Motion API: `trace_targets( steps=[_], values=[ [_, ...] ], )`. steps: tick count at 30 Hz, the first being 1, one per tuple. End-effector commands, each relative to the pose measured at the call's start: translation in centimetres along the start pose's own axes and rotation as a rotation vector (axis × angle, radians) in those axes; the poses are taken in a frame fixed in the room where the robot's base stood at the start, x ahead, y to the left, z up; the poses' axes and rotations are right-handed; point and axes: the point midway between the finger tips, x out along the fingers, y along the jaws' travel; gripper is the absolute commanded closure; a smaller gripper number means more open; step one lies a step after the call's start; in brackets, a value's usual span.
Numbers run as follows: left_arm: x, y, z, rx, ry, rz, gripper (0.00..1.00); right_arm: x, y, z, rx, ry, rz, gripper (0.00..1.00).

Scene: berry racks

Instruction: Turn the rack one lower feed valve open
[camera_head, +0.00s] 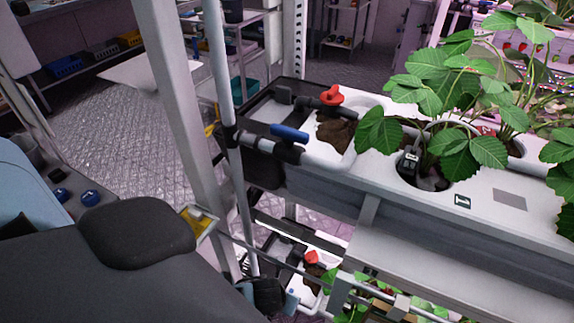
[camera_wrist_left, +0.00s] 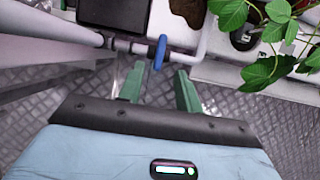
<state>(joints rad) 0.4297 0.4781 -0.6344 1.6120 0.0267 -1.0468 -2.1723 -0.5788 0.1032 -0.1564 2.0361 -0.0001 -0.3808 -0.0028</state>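The lower feed valve shows in the left wrist view as a blue handle (camera_wrist_left: 160,52) on a pale pipe. The handle stands crosswise to the pipe. My left gripper (camera_wrist_left: 159,88) is open and empty, its two green fingers below the handle in the picture, with the handle ahead of the gap and apart from them. In the head view, part of my left gripper is low at the lower tier; its fingers and the lower blue handle cannot be made out. My right gripper is not in view.
The upper tier has a blue handle (camera_head: 288,133) lying along its pipe and a red handle (camera_head: 332,96). A lower red handle (camera_head: 311,257) shows below. A white upright post (camera_head: 180,110) and a thin pipe (camera_head: 225,100) stand beside the left arm. Strawberry plants (camera_head: 450,80) overhang the trough.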

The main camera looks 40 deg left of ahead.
Motion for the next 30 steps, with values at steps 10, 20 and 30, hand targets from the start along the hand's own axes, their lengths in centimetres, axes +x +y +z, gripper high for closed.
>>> trace_targets(
  steps=[10,20,30],
  values=[
    [5.2,0.0,-0.2,-0.003,0.003,0.001,0.65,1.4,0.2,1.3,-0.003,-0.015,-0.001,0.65],
    [6.5,0.0,-0.1,-0.002,0.000,0.000,0.65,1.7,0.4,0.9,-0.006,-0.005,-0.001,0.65],
    [6.5,0.0,-0.1,-0.002,0.001,-0.001,0.89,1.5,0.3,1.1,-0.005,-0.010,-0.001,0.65]
  ],
)
